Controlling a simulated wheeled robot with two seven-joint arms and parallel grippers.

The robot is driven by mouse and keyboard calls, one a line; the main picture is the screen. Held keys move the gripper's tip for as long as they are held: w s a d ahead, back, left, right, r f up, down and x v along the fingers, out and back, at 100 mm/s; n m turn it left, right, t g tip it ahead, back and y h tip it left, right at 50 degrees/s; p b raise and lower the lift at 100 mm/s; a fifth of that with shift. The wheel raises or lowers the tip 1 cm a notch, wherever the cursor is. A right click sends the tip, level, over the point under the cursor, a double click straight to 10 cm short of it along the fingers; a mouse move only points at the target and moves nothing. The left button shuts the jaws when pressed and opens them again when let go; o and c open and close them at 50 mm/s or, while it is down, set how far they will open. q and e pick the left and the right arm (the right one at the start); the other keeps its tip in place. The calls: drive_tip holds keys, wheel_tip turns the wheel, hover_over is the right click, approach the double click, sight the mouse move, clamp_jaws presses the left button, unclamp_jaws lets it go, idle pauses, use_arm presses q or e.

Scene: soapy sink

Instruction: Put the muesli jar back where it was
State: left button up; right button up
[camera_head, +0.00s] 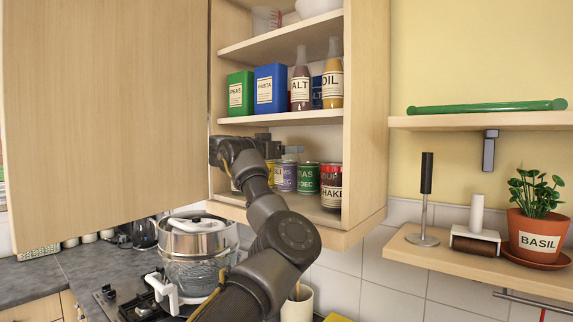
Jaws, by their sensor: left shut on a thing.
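My left arm reaches up into the open wall cupboard (365,125). Its gripper (284,152) is at the lower shelf (318,215), above and behind the front row of cans. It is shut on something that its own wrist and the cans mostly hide. I cannot make out a label reading muesli, so I cannot tell for sure that the held thing is the muesli jar. A partly covered labelled container shows behind the forearm at the shelf's left. My right gripper is not in view.
Close to the gripper stand a purple can (285,177), a green can (307,178) and a red can (331,186). The open cupboard door (105,120) bounds the left. Boxes and bottles fill the middle shelf (285,118). A steel pot (198,245) stands below.

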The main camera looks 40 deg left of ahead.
sight(287, 164)
use_arm(q)
drive_tip(key=f, duration=0.1)
drive_tip(key=w+f, duration=0.1)
drive_tip(key=f, duration=0.1)
drive_tip(key=shift+d+f, duration=0.1)
drive_tip(key=shift+f, duration=0.2)
drive_tip(key=shift+f+p, duration=0.1)
drive_tip(key=shift+p, duration=0.2)
drive_tip(key=shift+w+a+f, duration=0.1)
drive_tip(key=shift+a+f, duration=0.1)
drive_tip(key=shift+a, duration=0.05)
drive_tip(key=shift+s, duration=0.2)
drive_tip(key=shift+f+b, duration=0.1)
drive_tip(key=shift+b, duration=0.25)
drive_tip(key=o, duration=1.4)
drive_tip(key=shift+w, duration=0.1)
drive_tip(key=shift+o, duration=0.2)
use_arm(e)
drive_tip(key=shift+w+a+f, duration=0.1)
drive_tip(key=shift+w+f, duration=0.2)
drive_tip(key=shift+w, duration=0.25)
